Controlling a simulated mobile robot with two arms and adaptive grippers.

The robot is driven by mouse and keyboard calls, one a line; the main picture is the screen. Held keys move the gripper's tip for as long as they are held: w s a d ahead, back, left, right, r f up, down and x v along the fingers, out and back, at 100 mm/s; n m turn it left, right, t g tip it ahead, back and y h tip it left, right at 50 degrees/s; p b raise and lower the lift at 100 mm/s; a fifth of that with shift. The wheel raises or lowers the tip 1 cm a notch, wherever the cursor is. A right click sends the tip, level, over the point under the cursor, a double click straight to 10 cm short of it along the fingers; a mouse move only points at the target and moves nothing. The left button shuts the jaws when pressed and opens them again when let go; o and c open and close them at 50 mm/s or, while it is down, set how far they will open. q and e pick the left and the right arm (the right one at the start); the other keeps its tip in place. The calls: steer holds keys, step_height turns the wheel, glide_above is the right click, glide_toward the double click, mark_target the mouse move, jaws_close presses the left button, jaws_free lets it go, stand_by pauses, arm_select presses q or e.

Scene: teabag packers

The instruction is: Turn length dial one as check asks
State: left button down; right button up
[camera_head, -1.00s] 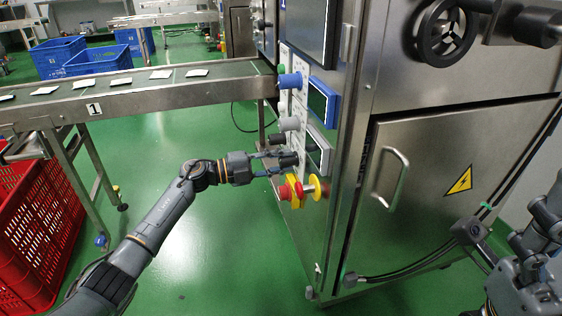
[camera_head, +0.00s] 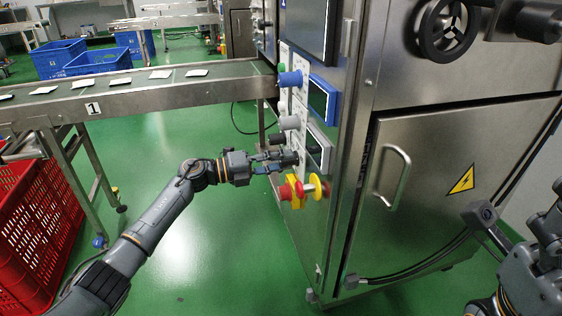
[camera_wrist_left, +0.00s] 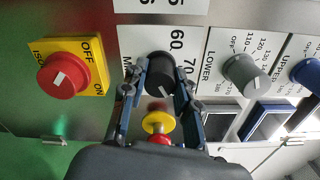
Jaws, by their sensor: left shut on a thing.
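A black dial (camera_wrist_left: 160,70) sits on a white panel plate marked 60 and 70 in the left wrist view. A short white pointer line shows on its face, toward the lower side. My left gripper (camera_head: 291,162) is shut on this dial, with one finger on each side in the left wrist view (camera_wrist_left: 160,88). In the head view the fingers mostly hide the dial. My right arm (camera_head: 525,280) shows at the lower right edge; its fingers cannot be made out.
A grey dial (camera_wrist_left: 243,74) marked LOWER and a blue dial (camera_wrist_left: 309,72) share the panel. A red knob (camera_wrist_left: 62,76) on a yellow OFF/ON plate lies on the other side. A conveyor (camera_head: 150,92) is behind.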

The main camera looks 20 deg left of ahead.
arm_select(q)
steer(key=shift+f, duration=0.1)
steer(key=c, duration=1)
jaws_free()
steer(key=shift+a, duration=0.1)
steer(key=v, duration=1.2)
steer(key=shift+s, duration=0.1)
